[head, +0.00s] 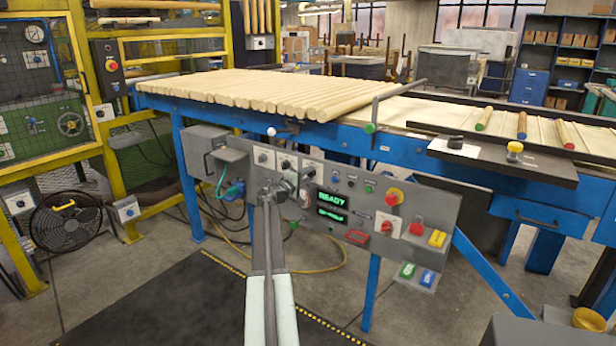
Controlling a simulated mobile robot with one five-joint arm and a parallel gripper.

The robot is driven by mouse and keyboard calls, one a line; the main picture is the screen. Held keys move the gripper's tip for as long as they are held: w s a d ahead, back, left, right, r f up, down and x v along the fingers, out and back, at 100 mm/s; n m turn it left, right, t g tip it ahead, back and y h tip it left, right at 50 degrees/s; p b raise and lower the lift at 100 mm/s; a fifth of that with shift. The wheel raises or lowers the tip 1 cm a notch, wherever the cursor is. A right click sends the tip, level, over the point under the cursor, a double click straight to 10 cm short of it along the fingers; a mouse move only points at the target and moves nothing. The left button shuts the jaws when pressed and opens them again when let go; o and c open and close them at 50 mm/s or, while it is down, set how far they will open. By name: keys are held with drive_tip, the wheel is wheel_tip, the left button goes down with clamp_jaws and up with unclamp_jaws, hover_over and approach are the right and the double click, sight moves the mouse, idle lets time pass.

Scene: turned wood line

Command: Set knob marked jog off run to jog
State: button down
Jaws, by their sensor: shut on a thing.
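The grey control panel (345,190) hangs below the blue table frame and carries several knobs, buttons and a green-lit READY display (331,200). My gripper (284,188) is against the panel's left half, just left of the display. It is shut on a knob there, which the gripper mostly hides. The marks around that knob are hidden or too small to read, so I cannot tell its setting.
A blue plug with cables (235,189) hangs at the left. Wooden rods (270,90) cover the table above.

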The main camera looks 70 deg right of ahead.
idle(0.3)
drive_tip(key=c, duration=1)
unclamp_jaws()
drive_tip(key=v, duration=0.8)
